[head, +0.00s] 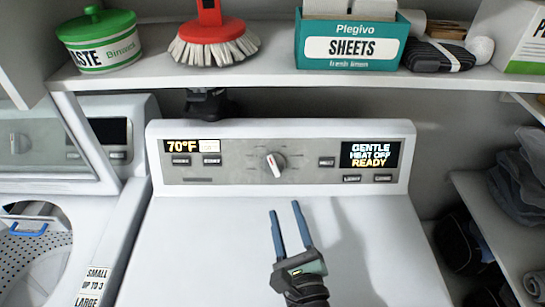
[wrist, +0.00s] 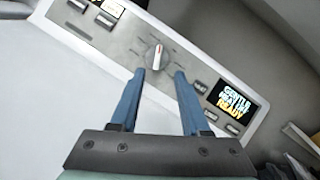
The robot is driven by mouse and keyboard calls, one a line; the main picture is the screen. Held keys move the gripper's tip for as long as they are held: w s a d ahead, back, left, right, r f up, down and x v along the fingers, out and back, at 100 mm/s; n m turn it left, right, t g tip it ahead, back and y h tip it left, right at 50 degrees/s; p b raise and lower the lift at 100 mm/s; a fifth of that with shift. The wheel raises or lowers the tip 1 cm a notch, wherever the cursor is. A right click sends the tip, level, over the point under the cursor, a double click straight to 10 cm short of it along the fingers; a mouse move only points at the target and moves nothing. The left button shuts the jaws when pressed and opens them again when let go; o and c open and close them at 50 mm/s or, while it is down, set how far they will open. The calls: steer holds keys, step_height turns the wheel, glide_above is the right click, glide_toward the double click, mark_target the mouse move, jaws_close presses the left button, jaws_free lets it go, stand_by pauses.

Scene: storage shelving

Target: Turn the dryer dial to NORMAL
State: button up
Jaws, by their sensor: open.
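The dryer (head: 240,235) stands in the middle of the head view, with a grey control panel along its back. The dial (head: 274,164) is a grey knob with a white pointer and a red tip, tilted slightly left of upright. It also shows in the wrist view (wrist: 156,57), just beyond the fingertips. The display (head: 370,155) reads "GENTLE HEAT OFF READY"; it also shows in the wrist view (wrist: 233,102). My gripper (head: 284,207) is open and empty above the dryer top, in front of the dial and apart from it. Its blue fingers show in the wrist view (wrist: 160,72).
A shelf (head: 270,78) hangs above the panel with a green tin (head: 98,40), a red brush (head: 213,38) and a teal sheets box (head: 350,40). A washer (head: 60,190) with an open lid stands at left. Shelving (head: 480,205) with folded cloth is at right.

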mark_target(274, 168)
steer(key=shift+s+d+f+m, duration=0.1)
steer(key=shift+s+f+m, duration=0.1)
steer(key=shift+f+m, duration=0.45)
steer(key=shift+w+f, duration=0.15)
steer(key=shift+w, duration=0.05)
steer(key=w, duration=0.4)
steer(key=w+a, duration=0.1)
steer(key=w, duration=0.3)
steer(key=w+a, duration=0.1)
steer(key=w, duration=0.3)
steer(key=shift+w+p, duration=0.15)
steer(key=shift+p, duration=0.15)
jaws_close()
